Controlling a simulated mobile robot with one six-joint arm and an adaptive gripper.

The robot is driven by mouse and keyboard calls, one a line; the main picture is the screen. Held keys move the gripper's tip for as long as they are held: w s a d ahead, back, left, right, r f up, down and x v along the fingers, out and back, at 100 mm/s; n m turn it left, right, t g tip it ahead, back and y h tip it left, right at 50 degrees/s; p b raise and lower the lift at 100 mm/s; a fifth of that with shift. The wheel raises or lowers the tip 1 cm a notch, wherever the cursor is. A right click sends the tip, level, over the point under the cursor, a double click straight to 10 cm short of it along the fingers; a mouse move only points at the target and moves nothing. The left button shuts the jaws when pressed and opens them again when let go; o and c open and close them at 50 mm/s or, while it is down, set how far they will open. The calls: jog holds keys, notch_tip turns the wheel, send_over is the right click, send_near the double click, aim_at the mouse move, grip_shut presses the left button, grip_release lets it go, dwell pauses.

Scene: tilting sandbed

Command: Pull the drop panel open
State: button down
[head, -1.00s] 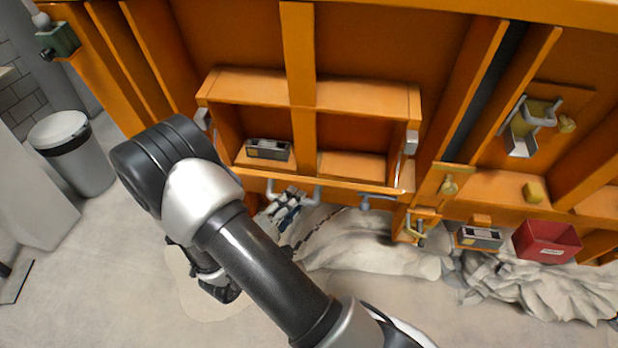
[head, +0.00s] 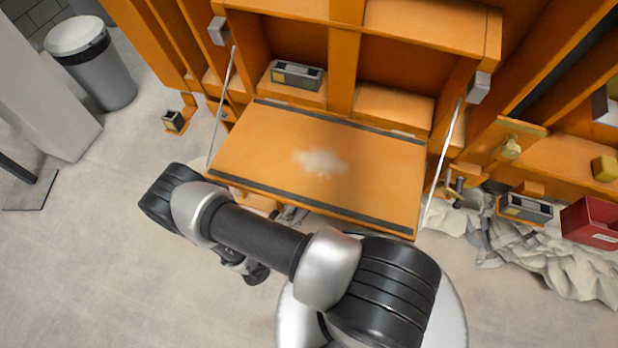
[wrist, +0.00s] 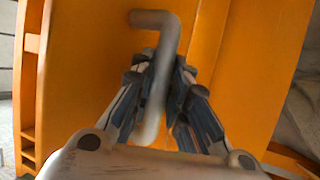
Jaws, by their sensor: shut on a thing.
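The drop panel (head: 270,140) is an orange board hinged along the bottom of the cabinet opening. It is folded down and outward, with dark strips along its edges and a pale worn patch in its middle. Thin stays run along both sides. My gripper (wrist: 160,75) is shut on the grey bent bar handle (wrist: 158,20) in the wrist view, with its fingers on both sides of the bar. In the head view the panel's front edge and my arm hide the handle and most of the gripper.
The opened compartment holds a small grey box (head: 298,75) on its left shelf. To the right are a latch (head: 512,147), another grey box (head: 527,207), a red bin (head: 595,222) and crumpled cloth (head: 560,255). A grey trash can (head: 100,70) stands left.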

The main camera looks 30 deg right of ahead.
jog(key=shift+w+f, duration=0.15)
jog(key=shift+f, duration=0.25)
jog(key=c, duration=1.5)
grip_release()
jog(key=shift+d, duration=0.15)
jog(key=shift+c, duration=0.2)
jog(key=v, duration=1.2)
jog(key=shift+f, duration=0.2)
